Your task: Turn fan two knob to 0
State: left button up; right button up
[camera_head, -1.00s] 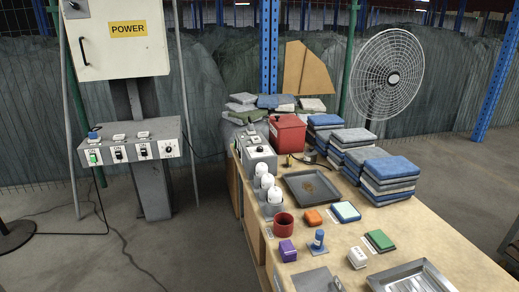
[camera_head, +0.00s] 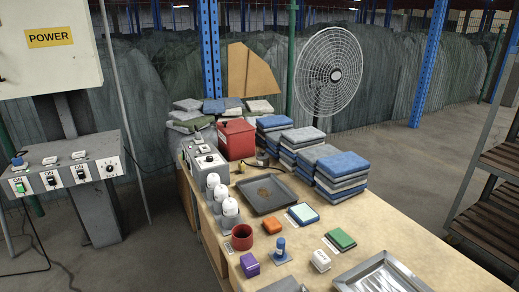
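A grey control panel (camera_head: 85,150) stands at the left, with several switches and a round dial knob (camera_head: 110,168) at its right end. A grey box (camera_head: 205,170) on the far left of the table also has a dial knob (camera_head: 210,158) on top. A round wire fan (camera_head: 330,75) stands behind the table. I cannot read which knob belongs to fan two, nor the exact dial settings. Neither of my grippers is in view.
The wooden table (camera_head: 400,240) holds a red bin (camera_head: 236,140), stacks of folded cloths (camera_head: 340,175), a dark tray (camera_head: 264,195), white canisters (camera_head: 230,207) and small blocks. A dark slatted rack (camera_head: 490,205) stands at the right. Floor shows between panel and table.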

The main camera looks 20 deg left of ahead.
aim_at(209, 158)
jog(key=i+j+z, duration=0.2)
jog(key=j, duration=0.3)
jog(key=i+j+z, duration=0.2)
jog(key=j, duration=0.35)
jog(key=j+z, duration=0.2)
jog(key=j, duration=0.35)
jog(key=i+j+z, duration=0.2)
jog(key=j, duration=0.4)
jog(key=k, duration=0.05)
